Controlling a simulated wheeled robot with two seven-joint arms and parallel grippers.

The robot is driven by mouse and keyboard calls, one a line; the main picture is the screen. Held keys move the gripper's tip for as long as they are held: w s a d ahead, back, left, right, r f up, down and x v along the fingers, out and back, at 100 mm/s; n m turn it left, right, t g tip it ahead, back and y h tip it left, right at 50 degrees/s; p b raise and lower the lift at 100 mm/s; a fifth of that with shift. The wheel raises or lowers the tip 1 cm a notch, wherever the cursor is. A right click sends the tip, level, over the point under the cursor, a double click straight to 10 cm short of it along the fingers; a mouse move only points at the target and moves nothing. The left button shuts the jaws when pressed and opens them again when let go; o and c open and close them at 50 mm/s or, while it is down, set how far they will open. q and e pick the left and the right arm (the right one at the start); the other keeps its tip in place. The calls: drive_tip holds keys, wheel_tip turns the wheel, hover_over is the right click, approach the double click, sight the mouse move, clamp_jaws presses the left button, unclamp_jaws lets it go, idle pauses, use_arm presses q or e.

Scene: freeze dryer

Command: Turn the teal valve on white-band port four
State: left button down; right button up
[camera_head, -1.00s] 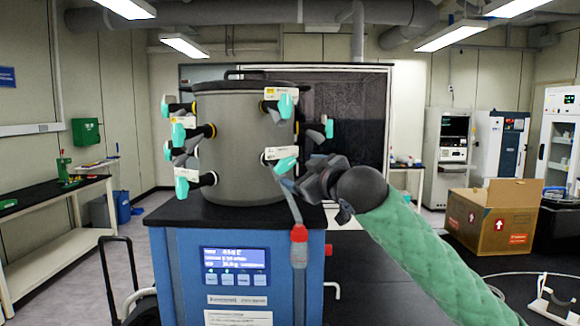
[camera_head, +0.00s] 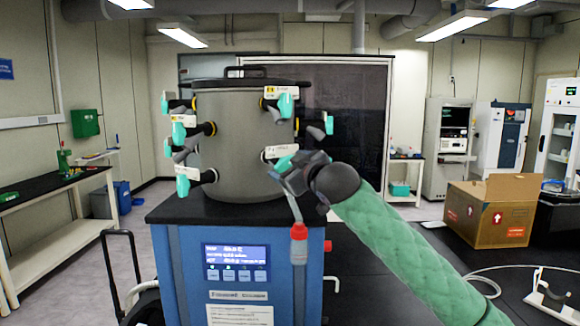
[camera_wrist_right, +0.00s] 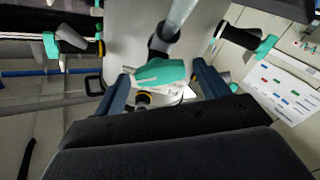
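The grey drum (camera_head: 240,140) of the freeze dryer carries several ports with teal valves and small label bands. My right gripper (camera_head: 287,172) is at the lower right port, whose teal valve (camera_head: 285,162) sits by a white label band (camera_head: 280,152). In the right wrist view my right gripper (camera_wrist_right: 163,78) is open, with its two dark fingers on either side of this teal valve (camera_wrist_right: 160,73). Gaps show between valve and fingers, so it is not clamped. The number on the band is too small to read. My left gripper is out of view.
Another teal valve (camera_head: 286,105) is above, and one (camera_head: 329,123) is to the right on the drum. A red-capped tube (camera_head: 299,244) hangs below my right gripper. The blue cabinet (camera_head: 190,265) supports the drum. A cardboard box (camera_head: 490,215) stands at right.

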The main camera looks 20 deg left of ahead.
drive_tip(key=c, duration=0.8)
